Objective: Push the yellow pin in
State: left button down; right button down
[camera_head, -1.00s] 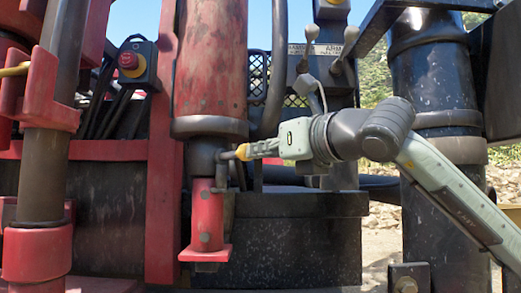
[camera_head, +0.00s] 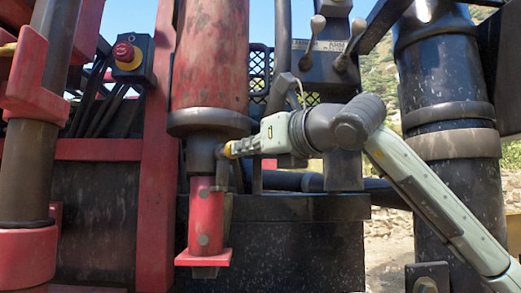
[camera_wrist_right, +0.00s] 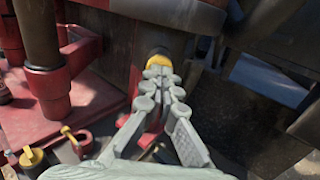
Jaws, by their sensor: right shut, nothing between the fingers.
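The yellow pin (camera_head: 229,150) shows as a small yellow end at the right side of the dark joint (camera_head: 201,152) under the red cylinder. My right gripper (camera_head: 236,149) comes in from the right, its fingers shut and empty, with the tips at the yellow end. In the right wrist view the yellow pin (camera_wrist_right: 158,61) lies just beyond the closed fingertips (camera_wrist_right: 158,73). They look to be touching it, with part of the pin hidden behind them. My left gripper is not in view.
The red cylinder (camera_head: 210,55) hangs above the joint, with a red bracket (camera_head: 205,225) below. A black box (camera_head: 290,240) stands below my right arm. Levers (camera_head: 330,42) rise behind it. A red emergency button (camera_head: 124,52) is at upper left. A thick black column (camera_head: 450,130) stands right.

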jog(key=shift+r, duration=0.1)
dwell(0.3)
jog(key=v, duration=1.2)
